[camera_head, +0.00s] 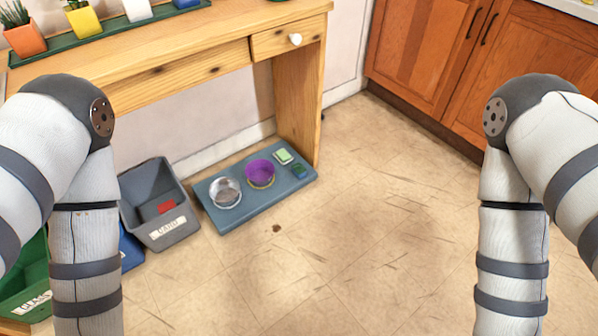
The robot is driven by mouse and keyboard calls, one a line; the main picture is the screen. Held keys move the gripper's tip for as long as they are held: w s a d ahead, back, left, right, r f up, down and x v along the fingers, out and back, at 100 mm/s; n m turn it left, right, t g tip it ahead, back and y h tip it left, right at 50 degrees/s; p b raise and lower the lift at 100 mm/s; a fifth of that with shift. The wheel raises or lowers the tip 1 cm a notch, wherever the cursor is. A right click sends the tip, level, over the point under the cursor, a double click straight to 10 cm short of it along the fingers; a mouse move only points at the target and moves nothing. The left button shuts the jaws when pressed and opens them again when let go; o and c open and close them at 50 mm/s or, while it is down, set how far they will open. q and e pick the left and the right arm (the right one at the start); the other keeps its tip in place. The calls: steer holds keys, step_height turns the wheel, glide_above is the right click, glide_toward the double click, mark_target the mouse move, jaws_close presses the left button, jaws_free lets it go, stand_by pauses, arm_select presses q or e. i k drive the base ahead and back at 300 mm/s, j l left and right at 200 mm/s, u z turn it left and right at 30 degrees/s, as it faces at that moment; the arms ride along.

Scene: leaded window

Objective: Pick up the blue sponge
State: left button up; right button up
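I cannot make out a blue sponge in the head view. A small light green block (284,156) lies at the back right of the blue-grey mat (243,214) on the floor. A darker green piece (300,171) lies just in front of it. Either could be a sponge, but they are too small to tell. Both my arms reach down past the bottom edge of the picture, one on each side. Neither gripper shows.
A purple bucket (260,174) and a metal bucket (226,192) stand on the mat. Left are a grey bin (155,200) holding something red, a blue bin (130,250) and a green bin (25,280). A wooden table (180,50) overhangs the mat's back. The floor ahead is clear.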

mark_target(298, 170)
steer(key=i+u, duration=0.15)
steer(key=i, duration=0.35)
steer(key=i+l+u, duration=0.15)
steer(key=i, duration=0.35)
steer(key=i+l+u, duration=0.1)
steer(key=i, duration=0.4)
steer(key=i+l+u, duration=0.15)
steer(key=i+l, duration=0.15)
steer(key=i, duration=0.2)
